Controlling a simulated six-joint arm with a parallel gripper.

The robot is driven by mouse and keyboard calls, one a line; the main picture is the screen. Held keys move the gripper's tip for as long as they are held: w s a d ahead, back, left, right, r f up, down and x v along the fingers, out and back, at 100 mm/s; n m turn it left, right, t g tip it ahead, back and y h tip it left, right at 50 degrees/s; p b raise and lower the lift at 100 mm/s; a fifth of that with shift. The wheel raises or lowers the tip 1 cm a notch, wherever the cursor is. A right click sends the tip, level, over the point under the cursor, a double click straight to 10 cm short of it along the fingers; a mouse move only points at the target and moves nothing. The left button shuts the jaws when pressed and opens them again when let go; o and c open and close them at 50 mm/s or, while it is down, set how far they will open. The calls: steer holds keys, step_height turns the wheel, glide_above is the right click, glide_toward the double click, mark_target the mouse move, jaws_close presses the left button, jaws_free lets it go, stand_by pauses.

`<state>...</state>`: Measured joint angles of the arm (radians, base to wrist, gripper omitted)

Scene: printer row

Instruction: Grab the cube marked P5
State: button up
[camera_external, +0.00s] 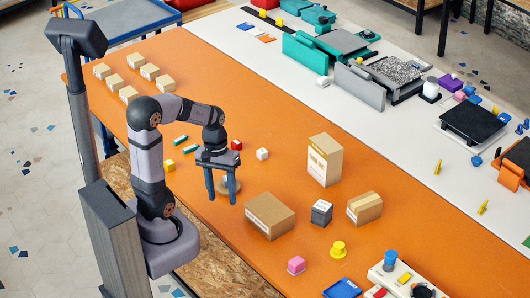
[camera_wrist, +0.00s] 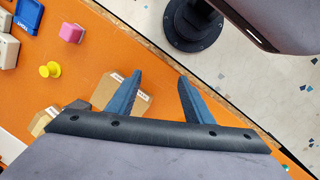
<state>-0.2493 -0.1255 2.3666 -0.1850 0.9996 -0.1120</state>
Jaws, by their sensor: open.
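Several small cubes lie on the orange table: a red one (camera_external: 236,145), a white one (camera_external: 262,154), a yellow one (camera_external: 169,165), a pink one (camera_external: 296,265) and a larger dark grey one (camera_external: 321,212). No P5 mark is legible on any of them. The pink cube also shows at upper left in the wrist view (camera_wrist: 71,33). My gripper (camera_external: 221,200) is open and empty, pointing down above the table, left of the cardboard box and below the red and white cubes in the external view. Its two blue fingers spread apart in the wrist view (camera_wrist: 160,79).
A low cardboard box (camera_external: 269,215) is close to my gripper; a tall box (camera_external: 325,160) and another carton (camera_external: 365,208) stand right. A yellow knob (camera_external: 338,250) and blue tray (camera_external: 342,289) lie in front.

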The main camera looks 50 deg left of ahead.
steer(key=w+a+n+t+h, duration=0.2)
steer(key=w+a+n+t, duration=0.1)
steer(key=a+n, duration=0.6)
steer(key=w+a+n+t+h, duration=0.2)
steer(key=w+a+n+t, duration=0.15)
steer(key=a+n, duration=0.55)
steer(key=s+a+n+t+y+b, duration=0.15)
steer(key=s+a+n+t, duration=0.35)
steer(key=a, duration=0.6)
steer(key=s+a+n+t+y, duration=0.3)
steer(key=s+a+n, duration=0.3)
steer(key=a, duration=0.4)
glide_toward(166, 163)
steer(key=x, duration=0.3)
steer(key=shift+n+g+y, duration=0.25)
steer(key=shift+n, duration=0.15)
steer(key=shift+d+p+x, duration=0.15)
steer(key=shift+p+x, duration=0.7)
steer(key=shift+x, duration=0.6)
steer(key=shift+d+p+x, duration=0.1)
steer(key=shift+p+x, duration=0.7)
steer(key=shift+x, duration=1.35)
steer(key=c, duration=1.1)
